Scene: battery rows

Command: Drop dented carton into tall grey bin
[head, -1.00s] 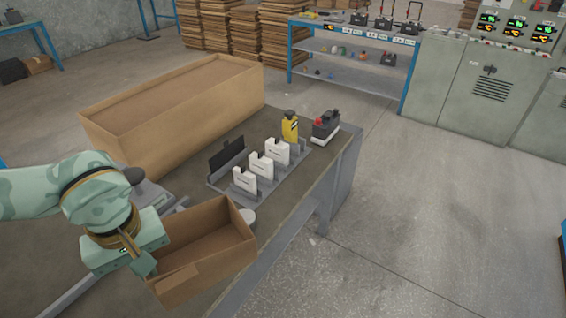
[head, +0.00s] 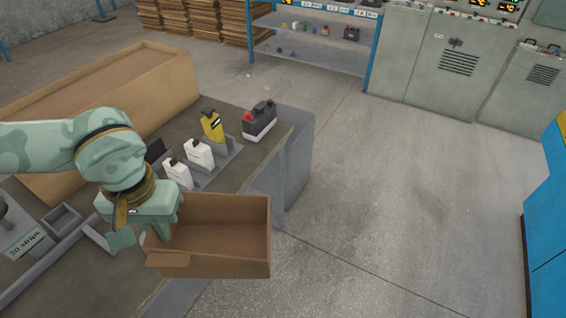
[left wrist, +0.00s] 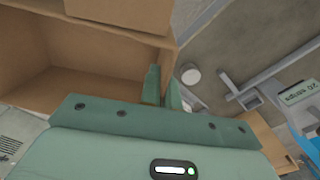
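The dented carton (head: 228,238) is an open brown cardboard box with a bent flap at its near left corner. My left gripper (head: 160,232) is shut on the carton's left wall and holds it over the table's right edge. In the left wrist view the two fingers (left wrist: 163,92) pinch the carton wall (left wrist: 95,62), with the inside of the carton at left. The carton looks empty in the parts I can see. A tall grey bin (head: 298,160) stands against the far right end of the table, beyond the carton; its inside is not visible. My right gripper is not in view.
On the table (head: 100,275) are a long cardboard box (head: 150,95), white holders (head: 199,153), a yellow bottle (head: 212,126) and a black-and-red device (head: 259,120). Open floor (head: 400,210) lies to the right, with a blue cabinet (head: 545,230) at the far right.

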